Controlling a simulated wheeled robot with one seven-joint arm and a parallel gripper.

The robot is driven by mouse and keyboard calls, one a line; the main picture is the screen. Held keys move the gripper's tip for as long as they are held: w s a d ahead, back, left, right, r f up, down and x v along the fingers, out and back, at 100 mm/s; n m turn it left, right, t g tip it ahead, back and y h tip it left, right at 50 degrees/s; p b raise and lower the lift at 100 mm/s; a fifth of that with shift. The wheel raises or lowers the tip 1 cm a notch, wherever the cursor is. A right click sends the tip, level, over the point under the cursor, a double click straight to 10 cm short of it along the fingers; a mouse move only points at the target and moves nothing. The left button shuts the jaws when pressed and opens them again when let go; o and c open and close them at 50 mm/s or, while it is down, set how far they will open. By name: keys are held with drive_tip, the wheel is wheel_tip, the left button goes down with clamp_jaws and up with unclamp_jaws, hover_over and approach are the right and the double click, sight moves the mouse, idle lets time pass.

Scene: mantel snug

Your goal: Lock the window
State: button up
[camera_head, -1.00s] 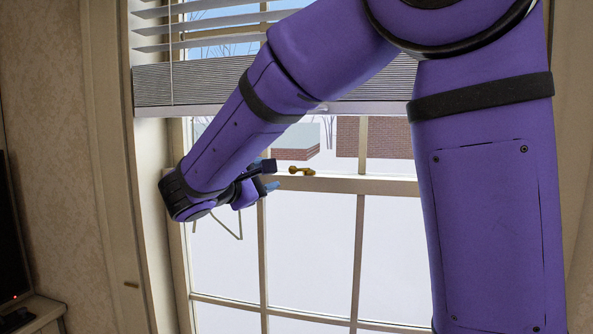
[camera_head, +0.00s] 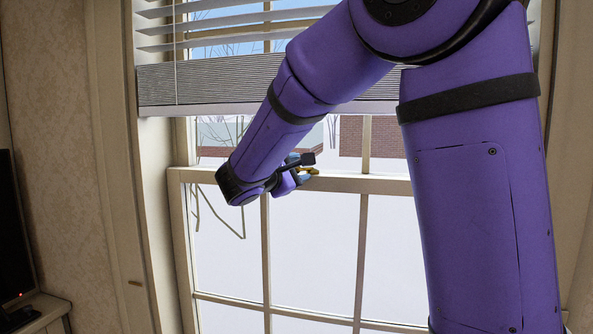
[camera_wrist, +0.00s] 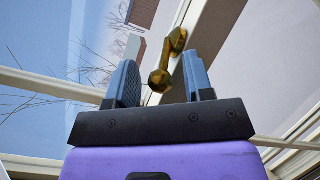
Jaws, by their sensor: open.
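The window (camera_head: 340,184) is a pale frame with several panes and a horizontal middle rail. A small brass window latch (camera_head: 308,170) sits on that rail, partly hidden by my gripper in the head view. In the wrist view the brass latch (camera_wrist: 167,62) shows its rounded knob end between my two blue fingers. My gripper (camera_head: 299,165) is at the rail, by the latch. In the wrist view my gripper (camera_wrist: 162,82) is open, with a finger on either side of the knob. I cannot tell whether either finger touches it.
A raised blind (camera_head: 200,85) covers the upper window. A curtain or papered wall (camera_head: 50,120) lies at the left. A dark screen (camera_head: 10,230) stands on a low cabinet (camera_head: 40,308) at lower left. The space before the lower panes is clear.

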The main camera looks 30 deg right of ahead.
sight(310, 168)
clamp_jaws()
